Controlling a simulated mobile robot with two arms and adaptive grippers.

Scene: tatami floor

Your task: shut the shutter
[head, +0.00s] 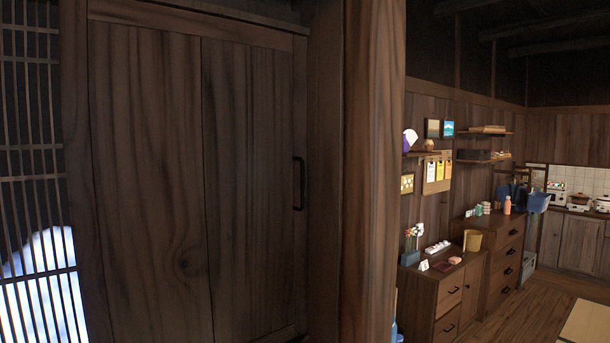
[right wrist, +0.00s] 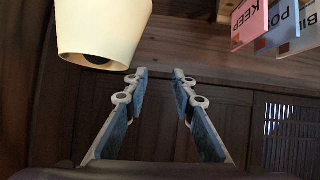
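A dark brown wooden panelled shutter (head: 150,190) fills the left of the head view, with a vertical seam between its boards. A black vertical handle (head: 300,184) sits near its right edge. I see no gap at the frame beside the handle, but I cannot tell if this is the shutter the task means. My right gripper (right wrist: 160,73) shows in the right wrist view with its two fingertips apart and nothing between them. Dark wood lies behind it. Neither gripper shows in the head view, and my left gripper is in no view.
A thick wooden post (head: 370,170) stands right of the shutter. Beyond it are drawer cabinets (head: 447,295) and open floor (head: 540,318). A lattice screen (head: 30,150) is at the far left. A cream cone-like object (right wrist: 100,30) and upside-down lettered cards (right wrist: 275,22) are close to my right gripper.

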